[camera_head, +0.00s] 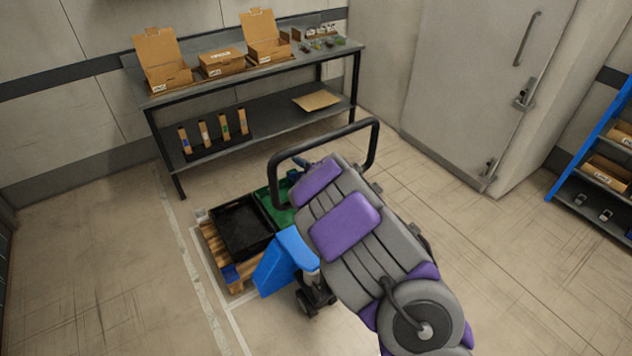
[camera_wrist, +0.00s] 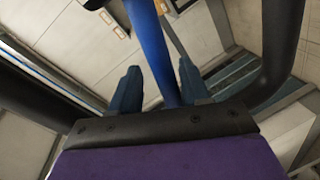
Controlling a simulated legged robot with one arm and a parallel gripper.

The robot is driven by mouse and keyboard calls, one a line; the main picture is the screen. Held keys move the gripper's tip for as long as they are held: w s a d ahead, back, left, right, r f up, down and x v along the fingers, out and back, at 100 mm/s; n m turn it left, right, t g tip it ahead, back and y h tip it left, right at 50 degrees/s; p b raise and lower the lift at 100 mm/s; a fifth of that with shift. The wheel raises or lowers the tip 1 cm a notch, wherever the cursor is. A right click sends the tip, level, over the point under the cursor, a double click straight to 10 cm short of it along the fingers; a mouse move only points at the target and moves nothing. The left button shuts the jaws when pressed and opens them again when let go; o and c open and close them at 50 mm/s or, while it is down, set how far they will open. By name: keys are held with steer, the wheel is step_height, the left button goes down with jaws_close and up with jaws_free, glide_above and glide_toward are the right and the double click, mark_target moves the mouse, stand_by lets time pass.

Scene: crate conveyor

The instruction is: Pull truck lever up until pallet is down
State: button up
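The blue pallet truck (camera_head: 285,260) stands at the near end of a wooden pallet (camera_head: 212,245) on the floor. Its black loop handle (camera_head: 330,133) rises behind my arm. In the wrist view its blue shaft (camera_wrist: 150,45) runs between the two dark teal fingers of my gripper (camera_wrist: 160,75). The fingers are apart, with gaps beside the shaft. The black handle also curves along the right of that view (camera_wrist: 283,45). In the head view my arm hides most of the gripper. Whether the pallet touches the floor is unclear.
A black crate (camera_head: 243,257) and a green crate (camera_head: 270,212) sit on the pallet. A metal table (camera_head: 240,77) with cardboard boxes stands against the back wall. A blue shelf (camera_head: 590,135) is at the right. The floor at left is clear.

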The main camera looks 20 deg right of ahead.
steer(key=b+v, duration=1)
steer(key=v, duration=0.6)
steer(key=shift+s, duration=0.2)
steer(key=shift+d+r, duration=0.15)
stand_by(0.6)
steer(key=s+d+m+g+h, duration=0.2)
steer(key=s+d+m+h, duration=0.1)
steer(key=d+m+h, duration=0.45)
steer(key=s+f+m+g+h, duration=0.1)
steer(key=s+m+g+h, duration=0.3)
steer(key=s, duration=0.5)
steer(key=s+a+m+g+y, duration=0.1)
steer(key=s+a+m+g, duration=0.1)
steer(key=s, duration=0.6)
steer(key=s+a+f+m+g+y, duration=0.1)
steer(key=s+a+m+g+y, duration=0.1)
steer(key=s+a+g, duration=0.3)
steer(key=s+a+f+m+g+y, duration=0.1)
steer(key=s+a+m+g+y, duration=0.1)
steer(key=s+a, duration=0.5)
steer(key=s+g, duration=0.1)
steer(key=s, duration=0.5)
steer(key=shift+s+a+g, duration=0.2)
steer(key=shift+g, duration=0.1)
